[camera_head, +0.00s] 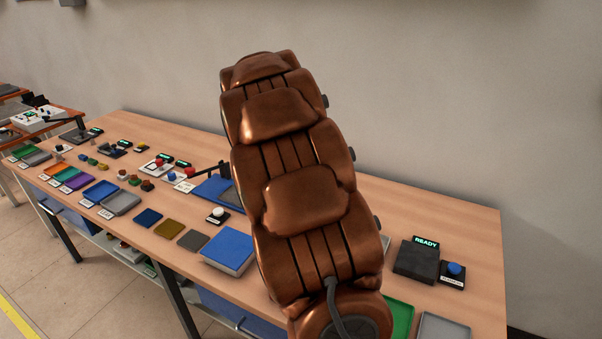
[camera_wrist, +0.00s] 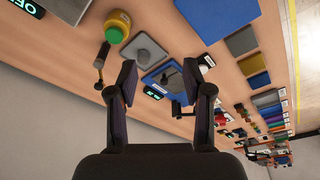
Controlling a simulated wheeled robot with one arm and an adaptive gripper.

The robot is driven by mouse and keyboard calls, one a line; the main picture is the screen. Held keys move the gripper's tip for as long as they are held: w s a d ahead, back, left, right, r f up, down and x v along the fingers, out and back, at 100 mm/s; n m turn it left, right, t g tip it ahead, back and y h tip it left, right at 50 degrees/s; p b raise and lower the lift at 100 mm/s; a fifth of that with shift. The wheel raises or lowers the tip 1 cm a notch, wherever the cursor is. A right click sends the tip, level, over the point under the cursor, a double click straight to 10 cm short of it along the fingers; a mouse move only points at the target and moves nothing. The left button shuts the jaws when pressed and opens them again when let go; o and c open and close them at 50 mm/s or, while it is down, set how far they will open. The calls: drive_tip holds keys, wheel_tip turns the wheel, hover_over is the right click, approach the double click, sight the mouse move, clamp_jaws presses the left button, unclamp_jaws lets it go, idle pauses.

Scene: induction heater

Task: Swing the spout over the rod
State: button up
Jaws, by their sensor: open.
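My gripper (camera_wrist: 167,88) is open in the wrist view, with its two fingers apart and nothing seen between them in hand. Beyond the fingers lies a blue plate (camera_wrist: 163,76) with a dark upright piece on it. A dark arm-like part (camera_wrist: 101,62) stands left of the fingers, beside a yellow-green round piece (camera_wrist: 117,27). I cannot tell for sure which part is the spout or the rod. In the head view, a thin black arm (camera_head: 209,171) reaches out level above a blue plate (camera_head: 207,187). My own brown arm hides much of the bench there, and the gripper does not show.
The wooden bench (camera_head: 455,230) holds a dark box with a READY display (camera_head: 426,242) and a blue button (camera_head: 454,269) at right. A blue block (camera_head: 229,248), several trays and small controls stand at left. A grey wall (camera_head: 450,100) is behind.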

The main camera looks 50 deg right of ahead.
drive_tip(key=w+d+f+m+t+h+p, duration=0.1)
drive_tip(key=w+d+f, duration=0.15)
drive_tip(key=d, duration=0.85)
drive_tip(key=w+d+f+t+p, duration=0.15)
drive_tip(key=w+d, duration=0.25)
drive_tip(key=d, duration=0.7)
drive_tip(key=shift+g, duration=0.25)
drive_tip(key=shift+p+x, duration=1)
drive_tip(key=shift+x, duration=3.25)
drive_tip(key=shift+s+a, duration=0.1)
drive_tip(key=shift+s, duration=0.1)
drive_tip(key=shift+c, duration=0.4)
clamp_jaws()
